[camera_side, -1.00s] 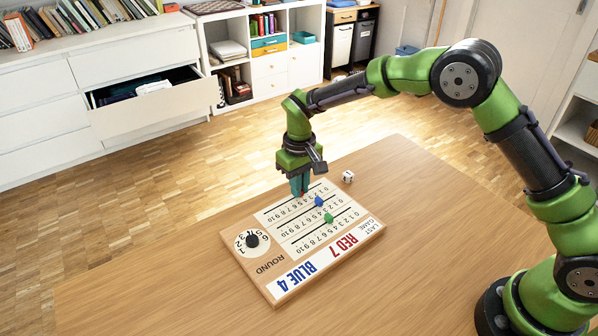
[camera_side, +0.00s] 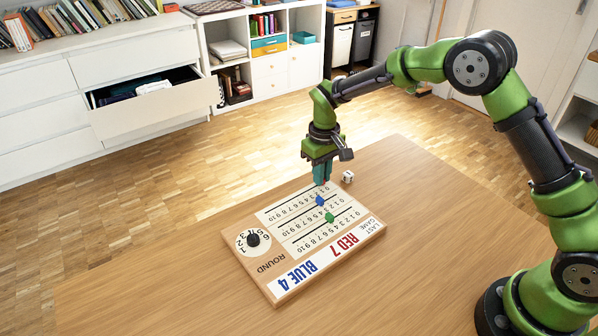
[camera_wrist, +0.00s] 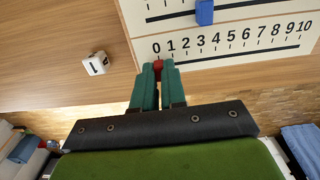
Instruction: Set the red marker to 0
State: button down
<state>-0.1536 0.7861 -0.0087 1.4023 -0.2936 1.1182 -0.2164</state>
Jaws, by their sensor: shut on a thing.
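The scoreboard (camera_side: 262,277) lies on the table with three numbered tracks. My gripper (camera_side: 321,182) is at the far track, over its 0 end. In the wrist view, my gripper (camera_wrist: 157,68) is shut on the red marker (camera_wrist: 158,65), whose tip shows between the green fingers near the 0 and 1 marks. Most of the red marker is hidden by the fingers. The blue marker (camera_side: 320,201) is on the middle track and also shows in the wrist view (camera_wrist: 204,12). The green marker (camera_side: 329,218) is on the near track.
A white die (camera_side: 348,177) lies on the table just beyond the board; it also shows in the wrist view (camera_wrist: 95,63), left of my fingers. A black round dial (camera_side: 252,240) is at the board's left end. The table is otherwise clear.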

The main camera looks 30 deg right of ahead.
aim_at(325, 186)
jog(key=c, duration=1.2)
grip_release()
jog(key=shift+o, duration=0.2)
notch_tip(325, 186, up, 17)
jog(key=s+d+r+m+t, duration=0.1)
jog(key=s+t, duration=0.1)
jog(key=s, duration=0.7)
jog(key=s+d+r+m+t+y, duration=0.1)
jog(key=s+r+m+t, duration=0.1)
jog(key=s, duration=0.6)
jog(key=s+d+r+m+t+y, duration=0.1)
jog(key=s+d+t, duration=0.1)
jog(key=s, duration=0.7)
jog(key=shift+s+r+m+t, duration=0.3)
jog(key=shift+t, duration=0.3)
